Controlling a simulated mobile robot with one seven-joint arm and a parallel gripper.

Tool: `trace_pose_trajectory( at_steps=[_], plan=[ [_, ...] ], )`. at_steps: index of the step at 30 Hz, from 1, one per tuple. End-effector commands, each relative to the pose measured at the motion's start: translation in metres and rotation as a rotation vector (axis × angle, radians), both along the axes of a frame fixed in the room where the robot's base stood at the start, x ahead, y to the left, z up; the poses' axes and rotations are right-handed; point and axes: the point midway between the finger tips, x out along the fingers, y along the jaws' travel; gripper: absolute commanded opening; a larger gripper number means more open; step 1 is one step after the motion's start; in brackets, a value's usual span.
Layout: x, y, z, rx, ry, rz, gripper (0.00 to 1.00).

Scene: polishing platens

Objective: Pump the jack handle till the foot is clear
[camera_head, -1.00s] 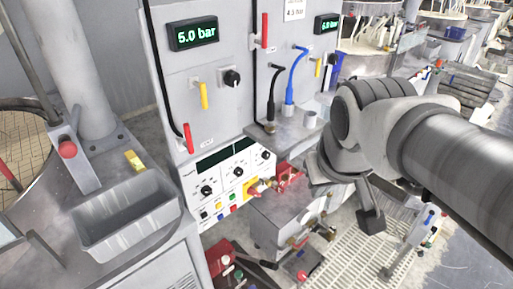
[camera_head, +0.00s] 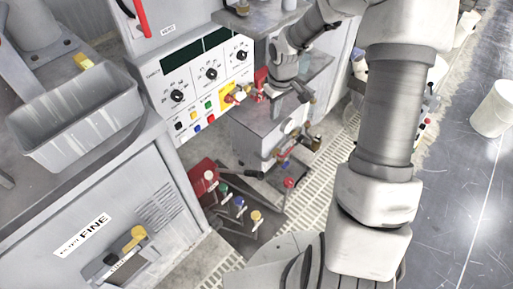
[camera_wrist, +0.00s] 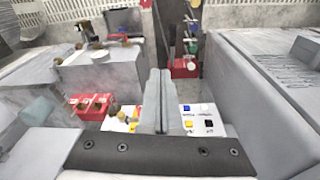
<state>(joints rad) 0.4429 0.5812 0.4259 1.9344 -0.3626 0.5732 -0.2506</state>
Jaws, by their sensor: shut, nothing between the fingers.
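A red unit (camera_head: 203,176) sits low on the floor beside the grey cabinet. A dark handle-like bar (camera_head: 249,173) sticks out to its right; I take this for the jack and its handle. The red unit also shows far ahead in the wrist view (camera_wrist: 184,68). I cannot make out the foot or whether it touches the floor. My gripper (camera_head: 304,93) is above the steel box, higher than the red unit and apart from it. In the wrist view my gripper's fingers (camera_wrist: 161,78) are together and empty, in front of the button panel.
Several small levers with coloured knobs (camera_head: 239,202) stand beside the red unit. The steel box (camera_head: 262,135) with valves and the control panel (camera_head: 195,95) are close to my arm. A grey bin (camera_head: 78,118) rests at left. A white bucket (camera_head: 493,109) stands on open floor at right.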

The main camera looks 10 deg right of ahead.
Motion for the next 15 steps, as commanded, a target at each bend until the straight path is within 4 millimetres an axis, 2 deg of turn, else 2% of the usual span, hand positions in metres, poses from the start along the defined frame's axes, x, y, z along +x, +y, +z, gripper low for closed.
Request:
trace_pose_trajectory(
  at_steps=[1, 6, 10, 15],
  plan=[
    [0.005, 0.001, -0.036, 0.029, 0.013, 0.011, 0.0],
    [0.019, 0.007, -0.112, 0.116, 0.027, 0.046, 0.0],
    [0.025, 0.011, -0.152, 0.169, 0.026, 0.059, 0.0],
    [0.029, 0.015, -0.176, 0.203, 0.022, 0.065, 0.0]
  ],
)
